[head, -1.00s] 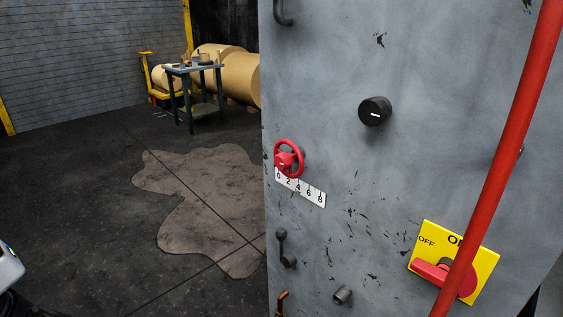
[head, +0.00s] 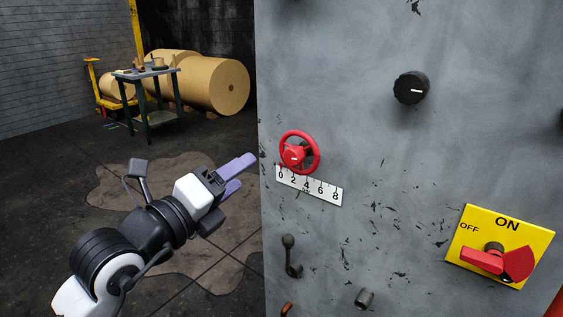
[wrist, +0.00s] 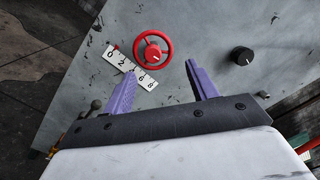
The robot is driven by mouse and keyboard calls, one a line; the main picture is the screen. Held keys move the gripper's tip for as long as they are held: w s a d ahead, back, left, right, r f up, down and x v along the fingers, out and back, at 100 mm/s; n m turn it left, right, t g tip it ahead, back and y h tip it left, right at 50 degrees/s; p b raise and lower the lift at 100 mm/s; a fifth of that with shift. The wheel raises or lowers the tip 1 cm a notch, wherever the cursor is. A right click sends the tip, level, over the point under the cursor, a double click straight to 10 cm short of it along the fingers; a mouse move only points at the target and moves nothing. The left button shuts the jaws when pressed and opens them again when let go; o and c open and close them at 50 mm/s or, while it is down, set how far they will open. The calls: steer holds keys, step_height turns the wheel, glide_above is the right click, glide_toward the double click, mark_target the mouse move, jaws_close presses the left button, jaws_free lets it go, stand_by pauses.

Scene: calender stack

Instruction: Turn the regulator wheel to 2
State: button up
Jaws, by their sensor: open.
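The red regulator wheel (head: 299,153) is on the grey panel, with a white mark on its hub. Under it is a white scale plate (head: 308,186) marked 0 to 8. A small red spot shows at the plate's 0 end, perhaps a pointer. My gripper (head: 247,172) is in front of the panel, left of the wheel in the head view, with purple fingers apart and empty. In the wrist view the wheel (wrist: 152,47) lies ahead of the gap between the fingers (wrist: 160,68), apart from them. The left finger reaches near the scale plate (wrist: 145,80) in that picture.
A black knob (head: 410,88) is to the right of the wheel. A yellow ON/OFF plate with a red switch (head: 490,260) is lower right. A dark lever (head: 291,255) and a stub (head: 365,298) are below the wheel. A table (head: 148,72) and paper rolls (head: 215,85) stand behind.

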mark_target(289, 157)
steer(key=shift+m+g, duration=0.3)
steer(key=shift+g, duration=0.1)
steer(key=p+x, duration=0.2)
steer(key=x, duration=0.2)
steer(key=f+p+x, duration=0.1)
steer(key=x, duration=0.3)
steer(key=f+p+x, duration=0.1)
steer(key=p+x, duration=0.1)
steer(key=x, duration=0.2)
steer(key=shift+w+d+p, duration=0.2)
steer(key=shift+d+p, duration=0.05)
steer(key=shift+p, duration=0.1)
steer(key=shift+x, duration=0.75)
steer(key=shift+f, duration=0.15)
steer(key=c, duration=1)
